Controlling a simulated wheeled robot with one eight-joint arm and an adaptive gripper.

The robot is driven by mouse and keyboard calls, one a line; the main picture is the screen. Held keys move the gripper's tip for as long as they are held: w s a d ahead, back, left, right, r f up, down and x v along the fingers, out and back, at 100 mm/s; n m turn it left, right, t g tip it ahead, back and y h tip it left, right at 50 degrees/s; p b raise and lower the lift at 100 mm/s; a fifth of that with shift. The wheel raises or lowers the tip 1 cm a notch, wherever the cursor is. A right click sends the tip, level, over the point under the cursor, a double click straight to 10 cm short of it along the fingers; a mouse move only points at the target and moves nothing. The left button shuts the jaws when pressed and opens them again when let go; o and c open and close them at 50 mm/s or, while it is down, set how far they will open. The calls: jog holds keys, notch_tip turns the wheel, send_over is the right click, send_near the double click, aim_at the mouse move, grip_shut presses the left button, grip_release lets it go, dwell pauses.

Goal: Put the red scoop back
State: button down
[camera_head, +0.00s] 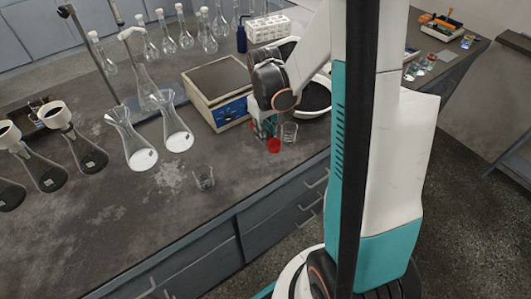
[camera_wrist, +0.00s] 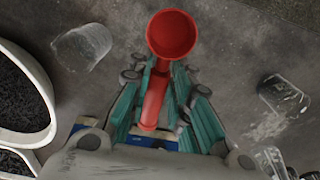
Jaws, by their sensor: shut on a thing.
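The red scoop (camera_head: 273,145) is below my gripper (camera_head: 264,128), close to the bench's front side, right of the balance. In the wrist view the round bowl of the red scoop (camera_wrist: 172,34) faces the camera, and its handle runs back between the teal fingers of my gripper (camera_wrist: 167,85). The fingers are shut on the handle. The bowl sticks out past the fingertips and looks empty. I cannot tell whether the scoop touches the bench top.
A glass beaker (camera_head: 289,132) stands just right of the scoop. Another beaker (camera_head: 204,178) stands nearer the front edge. The balance (camera_head: 218,92) is behind left. A white-rimmed bowl of dark grains (camera_wrist: 22,95) is at the wrist view's left. Flasks (camera_head: 131,140) stand farther left.

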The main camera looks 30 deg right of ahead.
aim_at(266, 156)
jog(key=shift+f+b, duration=1.2)
jog(key=shift+f, duration=2.7)
jog(key=shift+f, duration=0.15)
jog(key=c, duration=1.5)
grip_release()
jog(key=shift+o, duration=0.2)
notch_tip(266, 156, up, 12)
jog(key=p, duration=0.4)
jog(key=shift+a+r, duration=0.1)
jog(key=shift+r, duration=0.1)
